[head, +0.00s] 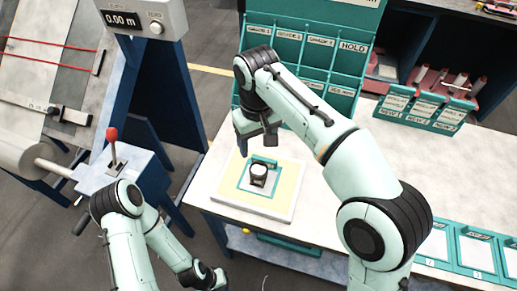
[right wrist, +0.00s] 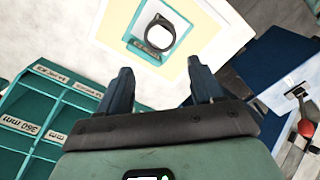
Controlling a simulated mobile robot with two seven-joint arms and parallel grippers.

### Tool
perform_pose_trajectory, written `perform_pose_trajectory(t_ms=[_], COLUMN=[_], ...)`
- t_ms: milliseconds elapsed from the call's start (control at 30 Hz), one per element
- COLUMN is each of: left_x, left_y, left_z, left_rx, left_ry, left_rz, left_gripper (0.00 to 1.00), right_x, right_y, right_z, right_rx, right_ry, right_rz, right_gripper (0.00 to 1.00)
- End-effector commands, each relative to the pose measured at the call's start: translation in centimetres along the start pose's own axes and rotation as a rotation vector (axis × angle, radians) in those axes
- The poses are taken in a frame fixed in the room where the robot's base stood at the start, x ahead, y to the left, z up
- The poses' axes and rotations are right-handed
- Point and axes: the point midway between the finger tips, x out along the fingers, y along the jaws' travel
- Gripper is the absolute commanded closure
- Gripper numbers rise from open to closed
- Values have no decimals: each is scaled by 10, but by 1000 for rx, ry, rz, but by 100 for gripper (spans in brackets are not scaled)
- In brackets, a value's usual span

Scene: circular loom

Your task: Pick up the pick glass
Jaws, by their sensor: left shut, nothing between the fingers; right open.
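The pick glass (head: 258,172) is a small black-rimmed lens. It sits in a teal-framed square on a pale yellow and white board (head: 281,208) near the table's left corner. In the right wrist view the pick glass (right wrist: 160,35) shows beyond my fingertips, with a pale lens and a dark rim. My right gripper (head: 257,143) is open and empty, above and just behind the pick glass; its fingers also show in the right wrist view (right wrist: 160,72). My left gripper (head: 218,281) is shut and empty, low at the bottom, left of the table and well away from the glass.
A teal labelled rack (head: 287,47) stands behind the board, close to my right arm. A smaller teal holder (head: 424,107) stands at the back right. Teal trays (head: 458,250) lie at the right. A blue machine with a red-knobbed lever (head: 112,135) stands left. The table's middle is clear.

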Motion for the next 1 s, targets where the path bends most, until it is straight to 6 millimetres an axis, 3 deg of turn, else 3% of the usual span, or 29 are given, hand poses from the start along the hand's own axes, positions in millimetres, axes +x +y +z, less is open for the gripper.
perform_pose_trajectory(t_ms=[167, 400, 667, 1000], left_x=[8, 23, 27, 37], left_y=[-4, -12, -14, -18], left_z=[4, 10, 11, 13], left_rx=[-3, -6, -7, -8], left_ry=[-7, -16, -18, -22], left_rz=[-2, -6, -6, -8], left_gripper=[100, 100, 100, 100], right_x=[18, 64, 85, 130], right_y=[-1, 0, 0, 0], right_z=[1, 1, 0, 0], right_rx=[-1, 0, 0, 0], right_ry=[-4, -4, -1, -1], right_rz=[-1, -1, -1, -1], right_gripper=[34, 34, 34, 34])
